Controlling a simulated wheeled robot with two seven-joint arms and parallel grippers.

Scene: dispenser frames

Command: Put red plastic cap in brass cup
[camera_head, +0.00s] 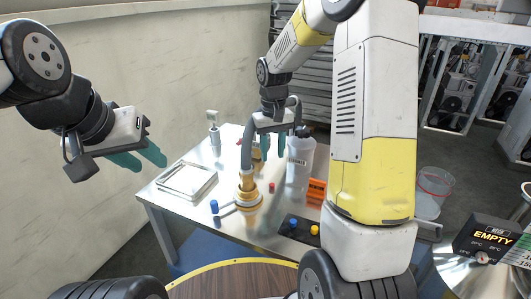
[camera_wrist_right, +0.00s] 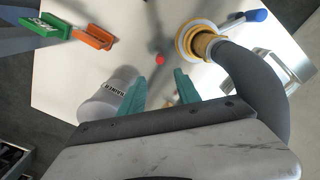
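The small red plastic cap (camera_head: 271,187) lies on the metal table (camera_head: 180,228), and shows in the wrist view (camera_wrist_right: 160,58). Left of it in the head view stands a brass-coloured cup (camera_head: 247,200) with a yellow rim, also in the wrist view (camera_wrist_right: 186,44). A grey curved tube or link (camera_head: 246,168) partly covers it. Another brass-coloured thing (camera_head: 257,152) shows farther back, mostly hidden; I cannot tell what it is. My right gripper (camera_wrist_right: 159,82) is open and empty above the table, its teal fingers apart. My left gripper (camera_head: 150,161) is open and empty, left of the table.
A white bottle (camera_head: 299,160) stands beside the right gripper.

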